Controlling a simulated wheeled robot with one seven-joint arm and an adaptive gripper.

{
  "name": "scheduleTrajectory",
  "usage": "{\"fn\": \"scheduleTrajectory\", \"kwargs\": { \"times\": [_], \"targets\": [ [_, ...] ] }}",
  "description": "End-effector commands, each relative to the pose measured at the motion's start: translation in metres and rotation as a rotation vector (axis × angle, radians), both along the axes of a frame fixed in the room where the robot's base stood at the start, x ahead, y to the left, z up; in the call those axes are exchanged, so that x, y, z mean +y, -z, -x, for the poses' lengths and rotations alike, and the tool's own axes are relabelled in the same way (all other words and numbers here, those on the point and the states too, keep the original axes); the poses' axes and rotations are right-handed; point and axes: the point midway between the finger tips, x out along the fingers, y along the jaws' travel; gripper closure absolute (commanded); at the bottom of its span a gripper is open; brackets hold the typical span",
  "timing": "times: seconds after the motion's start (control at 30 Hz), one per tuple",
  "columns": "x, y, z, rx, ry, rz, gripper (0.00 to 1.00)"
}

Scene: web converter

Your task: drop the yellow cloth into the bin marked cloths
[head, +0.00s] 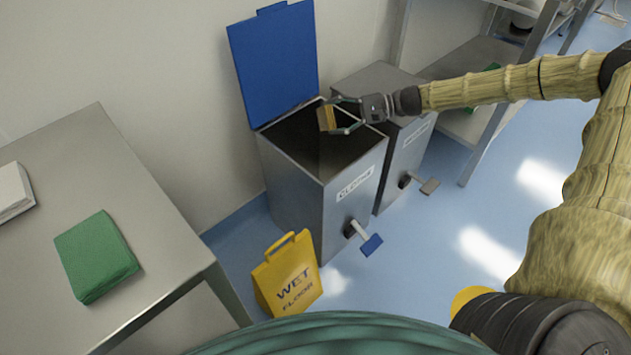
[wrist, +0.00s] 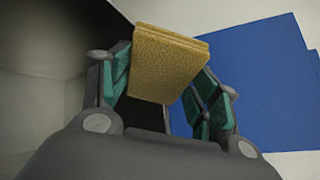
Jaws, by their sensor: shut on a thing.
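The folded yellow cloth (head: 326,118) is held in my gripper (head: 342,115), over the open mouth of the bin marked cloths (head: 300,186). The cloth also shows in the wrist view (wrist: 168,62), between the two fingers of my gripper (wrist: 165,85). The fingers are shut on it. The bin is a grey metal box with a white label on its front. Its blue lid (head: 274,62) stands raised against the wall and shows in the wrist view (wrist: 270,85). The bin's bottom is dark and not clear to see.
A second grey bin (head: 404,160) with its lid down stands to the right. A yellow wet floor sign (head: 287,275) stands in front. A green folded cloth (head: 96,255) lies on the metal table (head: 150,225) at left. A shelf rack (head: 480,55) stands behind the arm.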

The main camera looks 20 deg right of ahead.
Motion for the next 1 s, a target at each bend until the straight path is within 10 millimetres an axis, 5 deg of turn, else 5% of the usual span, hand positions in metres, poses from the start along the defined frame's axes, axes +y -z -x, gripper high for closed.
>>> {"fn": "scheduleTrajectory", "kwargs": {
  "times": [0.37,1.0],
  "targets": [
    [-0.007,0.006,0.004,0.0,-0.02,0.001,0.57],
    [-0.009,0.059,0.005,0.001,-0.016,0.001,0.57]
  ]
}}
